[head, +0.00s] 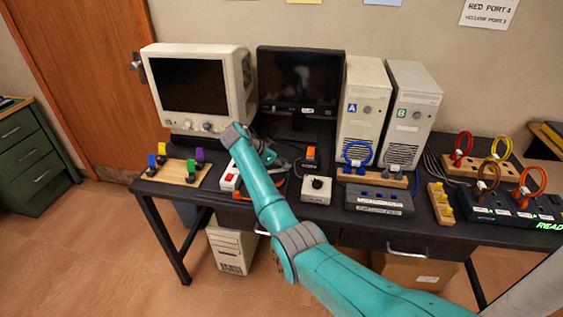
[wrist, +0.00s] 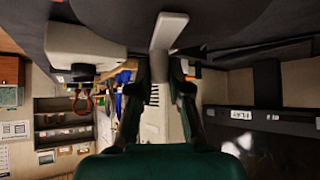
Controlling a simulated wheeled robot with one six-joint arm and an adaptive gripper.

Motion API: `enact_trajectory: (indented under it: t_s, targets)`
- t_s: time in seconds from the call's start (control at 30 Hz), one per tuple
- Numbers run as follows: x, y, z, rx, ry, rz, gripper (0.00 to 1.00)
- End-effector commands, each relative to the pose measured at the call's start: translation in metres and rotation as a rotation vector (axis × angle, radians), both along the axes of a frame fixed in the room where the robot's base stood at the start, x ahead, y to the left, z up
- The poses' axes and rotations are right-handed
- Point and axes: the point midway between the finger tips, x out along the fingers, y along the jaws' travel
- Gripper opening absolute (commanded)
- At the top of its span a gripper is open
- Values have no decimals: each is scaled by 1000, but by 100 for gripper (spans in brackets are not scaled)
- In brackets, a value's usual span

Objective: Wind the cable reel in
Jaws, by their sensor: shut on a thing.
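My gripper (head: 274,155) is at the table's left-middle, in front of the two monitors, partly behind my arm. In the wrist view its two dark fingers (wrist: 163,75) are closed around the lower end of a pale grey handle (wrist: 168,32). The handle reaches up to a large dark rounded body at the top edge, which looks like the cable reel (wrist: 115,12). In the head view the reel is mostly hidden by my arm and gripper. A short piece of orange cable (head: 279,186) shows beside my arm on the table.
A grey box with a black knob (head: 317,189) and an orange switch (head: 311,155) stand close on the right. The monitors (head: 301,80) stand behind.

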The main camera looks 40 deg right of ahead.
Motion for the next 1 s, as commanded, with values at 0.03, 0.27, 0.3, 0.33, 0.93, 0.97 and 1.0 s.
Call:
enact_trajectory:
  t_s: [0.03, 0.27, 0.3, 0.33, 0.93, 0.97, 1.0]
  targets:
    - [-1, 1, 0, 2, 3, -45, 0]
    - [-9, 6, 0, 2, 5, -250, 0]
    - [-10, 7, -1, 2, 5, -277, 0]
    - [-11, 8, 0, 1, 4, -296, 0]
    - [-17, 16, -1, 4, 3, -501, 0]
    - [-17, 16, -2, 4, 3, -506, 0]
    - [-18, 16, -2, 4, 3, -511, 0]
